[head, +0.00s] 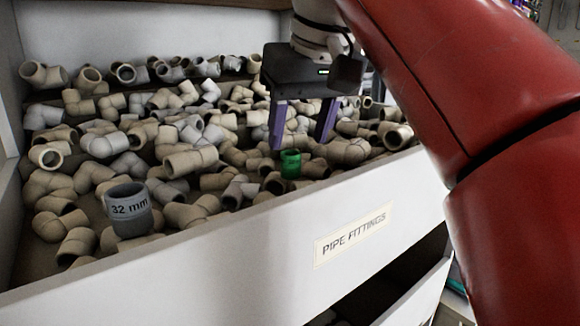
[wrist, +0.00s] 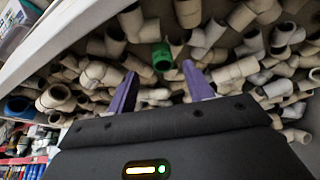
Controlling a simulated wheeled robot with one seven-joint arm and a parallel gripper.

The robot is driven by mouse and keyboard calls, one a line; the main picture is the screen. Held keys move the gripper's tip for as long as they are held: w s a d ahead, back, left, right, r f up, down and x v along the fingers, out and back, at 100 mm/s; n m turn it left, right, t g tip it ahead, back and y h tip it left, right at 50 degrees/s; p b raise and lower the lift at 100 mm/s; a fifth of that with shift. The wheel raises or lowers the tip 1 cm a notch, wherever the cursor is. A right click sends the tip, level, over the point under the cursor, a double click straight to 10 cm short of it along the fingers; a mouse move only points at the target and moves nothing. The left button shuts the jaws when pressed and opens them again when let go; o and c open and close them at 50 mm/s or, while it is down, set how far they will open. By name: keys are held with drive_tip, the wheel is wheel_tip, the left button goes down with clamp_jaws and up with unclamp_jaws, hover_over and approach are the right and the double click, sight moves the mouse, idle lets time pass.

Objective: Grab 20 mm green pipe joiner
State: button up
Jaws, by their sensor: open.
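The green pipe joiner (head: 290,163) is a short green ring standing among beige elbows near the front wall of the bin in the head view. It also shows in the wrist view (wrist: 162,58), just beyond and between the fingertips. My gripper (head: 300,146) has two purple fingers, spread apart and empty. In the head view the fingertips are just above and around the joiner's position. In the wrist view the fingers (wrist: 160,72) point toward it. I cannot tell the exact gap between fingertips and joiner.
A bin labelled "PIPE FITTINGS" (head: 352,236) holds many beige and grey elbows (head: 190,160) packed closely around the joiner. A grey joiner marked "32 mm" (head: 128,210) stands at the front left. The bin's front wall runs close to the green joiner.

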sight(291, 151)
drive_tip(key=x, duration=0.1)
drive_tip(key=b+x, duration=0.1)
drive_tip(key=x, duration=0.3)
drive_tip(key=shift+w+a+r, duration=0.1)
drive_tip(key=shift+a, duration=0.15)
drive_tip(key=c, duration=1)
drive_tip(key=shift+c, duration=0.2)
drive_tip(key=shift+r, duration=0.15)
